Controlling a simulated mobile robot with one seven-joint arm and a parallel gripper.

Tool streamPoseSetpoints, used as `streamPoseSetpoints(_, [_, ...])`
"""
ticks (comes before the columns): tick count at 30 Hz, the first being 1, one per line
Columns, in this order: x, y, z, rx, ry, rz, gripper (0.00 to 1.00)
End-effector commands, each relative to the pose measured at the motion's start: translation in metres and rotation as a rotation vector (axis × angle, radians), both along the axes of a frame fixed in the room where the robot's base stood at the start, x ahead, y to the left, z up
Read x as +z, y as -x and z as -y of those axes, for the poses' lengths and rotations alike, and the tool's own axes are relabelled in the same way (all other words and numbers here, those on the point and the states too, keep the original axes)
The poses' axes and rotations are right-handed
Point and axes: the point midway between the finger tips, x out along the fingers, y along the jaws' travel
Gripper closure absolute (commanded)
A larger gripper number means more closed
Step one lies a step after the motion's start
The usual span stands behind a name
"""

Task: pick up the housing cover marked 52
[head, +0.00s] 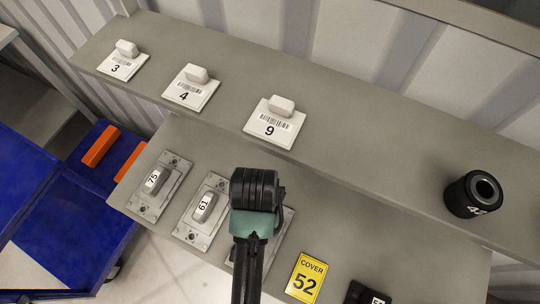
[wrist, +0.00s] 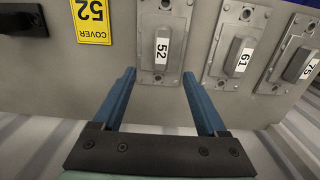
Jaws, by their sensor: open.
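The housing cover marked 52 (wrist: 162,42) is a grey metal plate with a raised grip block and a white label. It lies on the lower shelf, beside the yellow COVER 52 sign (wrist: 92,18). My gripper (wrist: 159,74) is open and empty. In the wrist view its two blue fingertips show to either side of the cover's near edge, with the grip block beyond them, between their lines. Whether they touch the plate I cannot tell. In the head view my arm hides most of the cover (head: 286,224), and the fingers are hidden.
Grey covers marked 61 (head: 204,208) and 75 (head: 155,181) lie left of it in the head view. A black part (head: 366,293) lies right of the sign.

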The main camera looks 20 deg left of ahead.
Motion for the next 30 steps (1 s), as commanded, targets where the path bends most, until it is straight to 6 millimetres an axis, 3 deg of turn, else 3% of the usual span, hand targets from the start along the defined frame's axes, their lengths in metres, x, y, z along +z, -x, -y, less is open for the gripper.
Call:
streamPoseSetpoints(12, [-0.064,0.003,0.000,0.000,0.004,-0.010,0.25])
streamPoseSetpoints(20, [-0.082,0.002,0.000,0.000,0.003,-0.008,0.25])
streamPoseSetpoints(30, [-0.123,-0.002,-0.003,-0.001,0.002,-0.007,0.25])
